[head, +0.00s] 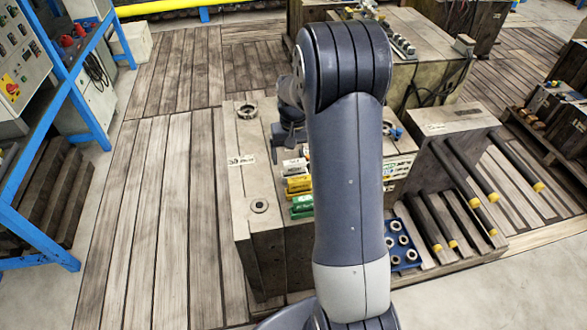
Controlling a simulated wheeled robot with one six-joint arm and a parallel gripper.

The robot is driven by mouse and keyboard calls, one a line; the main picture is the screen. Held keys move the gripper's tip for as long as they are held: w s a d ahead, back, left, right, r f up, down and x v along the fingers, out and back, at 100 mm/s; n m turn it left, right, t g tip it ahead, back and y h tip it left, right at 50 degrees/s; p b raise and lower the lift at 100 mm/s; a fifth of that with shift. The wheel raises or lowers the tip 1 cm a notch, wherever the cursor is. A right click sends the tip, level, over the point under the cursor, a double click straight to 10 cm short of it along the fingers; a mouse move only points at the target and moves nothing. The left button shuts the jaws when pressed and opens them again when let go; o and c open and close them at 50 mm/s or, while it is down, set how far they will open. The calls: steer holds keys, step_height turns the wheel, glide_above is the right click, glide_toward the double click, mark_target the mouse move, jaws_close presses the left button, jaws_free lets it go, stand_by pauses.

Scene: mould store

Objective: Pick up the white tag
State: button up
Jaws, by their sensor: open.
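A white tag (293,164) with dark lettering lies on top of a large steel mould block (258,185), left of my arm in the head view. A yellow tag (298,184) and a green tag (302,205) lie in front of it. My arm covers the right side of this row. My gripper (292,146) is partly in view as a dark shape just behind the white tag. It is open and holds nothing that I can see. Its fingertips are mostly hidden, and I cannot tell its height above the tag.
A blue tray of metal rings (391,237) sits right of my arm. Dark rods with yellow ends (465,182) lie by another block (455,122). A blue rack (62,100) and control panel (18,60) stand left. Wooden decking (160,200) is clear there.

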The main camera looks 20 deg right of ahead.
mark_target(294, 162)
step_height(294, 162, down, 5)
steer(key=shift+d+r, duration=0.15)
steer(key=shift+r, duration=0.05)
steer(key=c, duration=1.1)
